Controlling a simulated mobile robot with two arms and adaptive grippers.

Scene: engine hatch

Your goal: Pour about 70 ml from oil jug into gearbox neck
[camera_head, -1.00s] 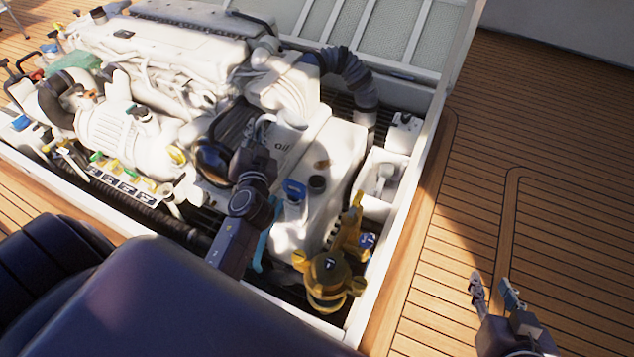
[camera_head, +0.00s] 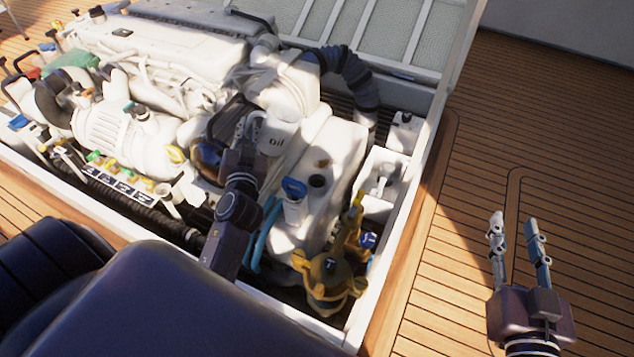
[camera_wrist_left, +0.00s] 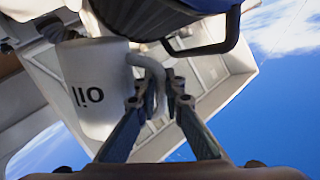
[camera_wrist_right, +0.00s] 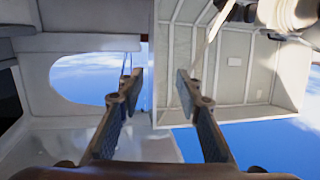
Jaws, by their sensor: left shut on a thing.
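The oil jug (camera_head: 278,138) is a white jug with "oil" on its side, about upright over the engine's near right end. It also shows in the left wrist view (camera_wrist_left: 92,92). My left gripper (camera_head: 250,128) is shut on its handle (camera_wrist_left: 155,82). A dark, short, round neck (camera_head: 318,182) stands on the white housing to the right of and below the jug in the head view; it looks like the gearbox neck, but no label is readable. My right gripper (camera_head: 517,232) is open and empty above the deck at the right.
A blue-topped white container (camera_head: 294,200) stands beside the dark neck. A yellow fitting (camera_head: 328,280) sits in the hatch's near corner. A black ribbed hose (camera_head: 350,75) rises behind the housing. The hatch rim (camera_head: 412,210) runs along the right, with clear wooden deck (camera_head: 580,180) beyond.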

